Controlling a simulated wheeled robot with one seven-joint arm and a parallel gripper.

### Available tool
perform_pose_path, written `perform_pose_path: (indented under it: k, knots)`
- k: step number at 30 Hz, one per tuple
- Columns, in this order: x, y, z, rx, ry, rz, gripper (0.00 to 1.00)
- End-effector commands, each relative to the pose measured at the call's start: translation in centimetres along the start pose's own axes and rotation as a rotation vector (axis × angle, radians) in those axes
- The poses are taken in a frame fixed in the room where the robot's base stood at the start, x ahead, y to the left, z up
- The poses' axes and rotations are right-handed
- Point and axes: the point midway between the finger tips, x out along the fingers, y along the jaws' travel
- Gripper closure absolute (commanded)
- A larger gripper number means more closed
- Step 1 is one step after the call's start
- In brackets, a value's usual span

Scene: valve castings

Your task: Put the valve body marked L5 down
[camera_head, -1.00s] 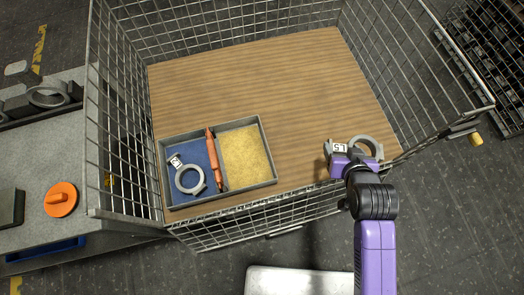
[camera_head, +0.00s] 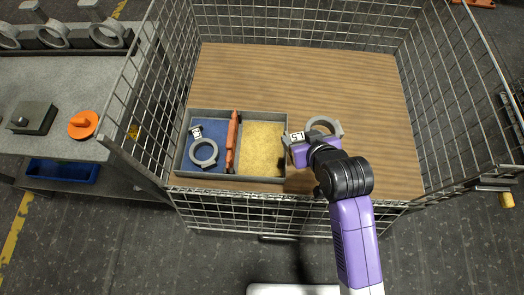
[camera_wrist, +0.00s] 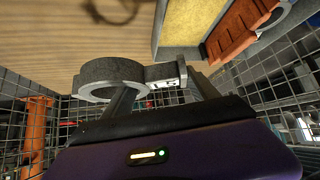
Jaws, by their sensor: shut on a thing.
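The valve body marked L5 (camera_head: 324,125) is a grey ring with a block bearing a white L5 label. My gripper (camera_head: 308,145) is shut on it, just right of the tray's yellow compartment. In the wrist view the valve body (camera_wrist: 112,72) sits between the fingers of my gripper (camera_wrist: 163,95), with its ring to the left. A shadow lies on the wooden floor apart from it, so it appears held above the floor. The grey tray (camera_head: 287,150) has a blue left compartment holding another ring-shaped valve body (camera_head: 203,153) with a white label, and an empty yellow right compartment (camera_head: 262,149).
An orange divider piece (camera_head: 232,142) stands between the compartments. Wire mesh walls (camera_head: 160,115) surround the wooden floor (camera_head: 300,75), which is clear behind the tray. At left, a grey bench (camera_head: 60,95) bears an orange knob (camera_head: 83,124) and several ring castings (camera_head: 52,36).

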Motion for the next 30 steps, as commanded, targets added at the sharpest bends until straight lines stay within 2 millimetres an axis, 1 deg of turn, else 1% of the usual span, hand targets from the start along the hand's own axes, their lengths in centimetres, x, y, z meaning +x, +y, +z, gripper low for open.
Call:
perform_pose_path:
  k: [1, 3, 7, 9, 12, 15, 17, 20, 30]
  knots:
    - [0.5, -1.6, -1.5, -0.042, 0.018, -0.036, 1.0]
    - [0.7, -3.9, -2.9, -0.101, 0.019, -0.089, 1.0]
    - [0.6, -7.6, -4.9, -0.202, 0.018, -0.183, 1.0]
    - [0.4, -9.2, -5.7, -0.247, 0.018, -0.225, 1.0]
    - [0.0, -10.9, -6.5, -0.299, 0.017, -0.272, 1.0]
    - [-0.2, -11.9, -6.9, -0.33, 0.016, -0.301, 1.0]
    - [-0.2, -12.3, -6.9, -0.34, 0.015, -0.311, 1.0]
    - [0.4, -12.5, -6.2, -0.347, 0.012, -0.318, 1.0]
    - [5.1, -12.6, -1.6, -0.345, 0.011, -0.318, 1.0]
